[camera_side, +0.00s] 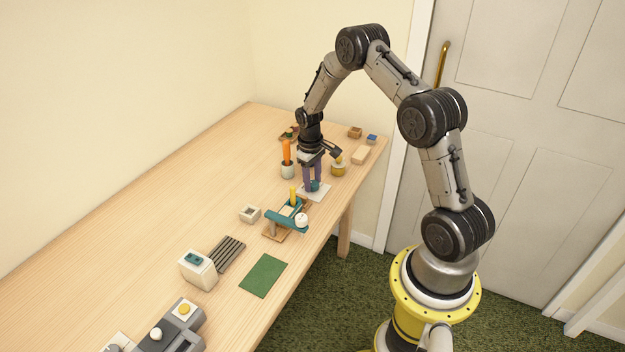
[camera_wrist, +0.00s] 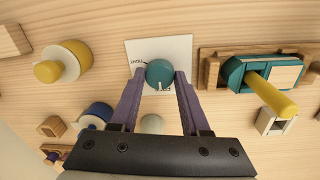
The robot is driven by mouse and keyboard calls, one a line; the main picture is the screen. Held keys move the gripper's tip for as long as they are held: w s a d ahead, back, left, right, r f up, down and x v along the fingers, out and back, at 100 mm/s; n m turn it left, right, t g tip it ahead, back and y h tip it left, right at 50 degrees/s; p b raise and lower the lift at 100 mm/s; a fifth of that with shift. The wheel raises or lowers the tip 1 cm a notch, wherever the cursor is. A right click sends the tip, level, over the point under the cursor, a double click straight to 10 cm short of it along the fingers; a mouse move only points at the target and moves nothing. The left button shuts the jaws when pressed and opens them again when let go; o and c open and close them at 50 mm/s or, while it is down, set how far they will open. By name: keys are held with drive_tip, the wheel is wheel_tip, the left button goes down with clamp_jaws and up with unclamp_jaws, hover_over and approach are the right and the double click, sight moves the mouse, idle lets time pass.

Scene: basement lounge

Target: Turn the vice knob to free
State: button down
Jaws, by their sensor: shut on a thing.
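The vice knob (camera_wrist: 159,73) is a round teal knob with a small pale pointer mark at its lower edge in the wrist view. It sits on a white plate (camera_wrist: 183,45) with small printed lettering, partly hidden. My gripper (camera_wrist: 159,80) has its two purple fingers on either side of the knob, shut on it. In the side view my gripper (camera_side: 314,184) points straight down over the white plate (camera_side: 321,192), and the knob (camera_side: 315,186) shows between the fingertips. I cannot read which setting the pointer marks.
A teal device with a yellow handle (camera_wrist: 270,93) stands close right of the plate in the wrist view. A yellow-topped round object (camera_wrist: 62,65) is to the left. In the side view, an orange-handled item in a cup (camera_side: 287,168) stands beside my gripper. A green mat (camera_side: 263,276) lies nearer the camera.

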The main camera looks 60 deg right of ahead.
idle(0.4)
drive_tip(key=shift+c, duration=1.9)
unclamp_jaws()
wheel_tip(320, 180, up, 14)
drive_tip(key=shift+a, duration=0.4)
drive_tip(key=shift+f, duration=0.1)
drive_tip(key=shift+w, duration=0.1)
